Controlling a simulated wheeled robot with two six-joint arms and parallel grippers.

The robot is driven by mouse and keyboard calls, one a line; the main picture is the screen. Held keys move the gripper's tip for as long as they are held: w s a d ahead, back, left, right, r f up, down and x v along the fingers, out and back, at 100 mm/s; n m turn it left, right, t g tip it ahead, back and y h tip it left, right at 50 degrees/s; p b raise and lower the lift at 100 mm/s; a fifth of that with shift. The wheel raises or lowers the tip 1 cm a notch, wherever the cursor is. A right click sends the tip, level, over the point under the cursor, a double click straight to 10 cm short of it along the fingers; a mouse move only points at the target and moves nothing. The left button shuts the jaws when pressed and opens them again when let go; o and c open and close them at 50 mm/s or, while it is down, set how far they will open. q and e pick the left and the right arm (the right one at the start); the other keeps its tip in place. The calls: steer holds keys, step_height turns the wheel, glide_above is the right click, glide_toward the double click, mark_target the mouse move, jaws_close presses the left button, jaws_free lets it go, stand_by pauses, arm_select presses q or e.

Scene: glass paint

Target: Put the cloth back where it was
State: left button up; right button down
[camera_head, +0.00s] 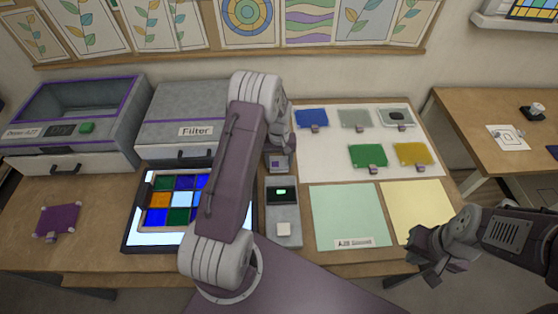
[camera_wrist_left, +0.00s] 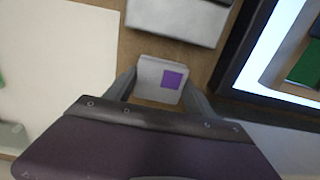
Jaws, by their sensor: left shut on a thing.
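My left gripper (camera_wrist_left: 160,88) has its two fingers on either side of a small grey block with a purple square (camera_wrist_left: 150,75) and is shut on it. The block also shows in the head view (camera_head: 278,163), above the grey device with a green display; my left arm hides part of the area around it. I cannot tell for sure whether this block is the cloth; no other plain cloth is clear in view. My right gripper (camera_head: 428,260) is empty at the lower right, apart from the table, and looks open.
A lit panel with coloured glass (camera_head: 160,215) lies left of my arm. The grey device (camera_head: 284,225) stands beside it. Coloured plates lie on a white sheet (camera_head: 325,155). Green (camera_head: 345,212) and yellow (camera_head: 408,200) sheets lie in front. A filter box (camera_head: 180,120) stands behind. A purple plate (camera_head: 57,220) lies left.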

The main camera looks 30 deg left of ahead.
mark_target(279, 162)
arm_select(q)
steer(key=shift+f, duration=0.15)
steer(key=o, duration=1.5)
steer(key=shift+c, duration=0.2)
step_height(279, 162, up, 12)
steer(key=s+d+m, duration=0.3)
steer(key=s+d, duration=0.2)
steer(key=s, duration=0.4)
steer(key=s+d+r+m+t, duration=0.1)
steer(key=s+d+m, duration=0.2)
steer(key=s+d, duration=0.3)
steer(key=s, duration=0.3)
steer(key=shift+s+r+b, duration=0.15)
steer(key=shift+r+b, duration=0.1)
steer(key=shift+b, duration=0.15)
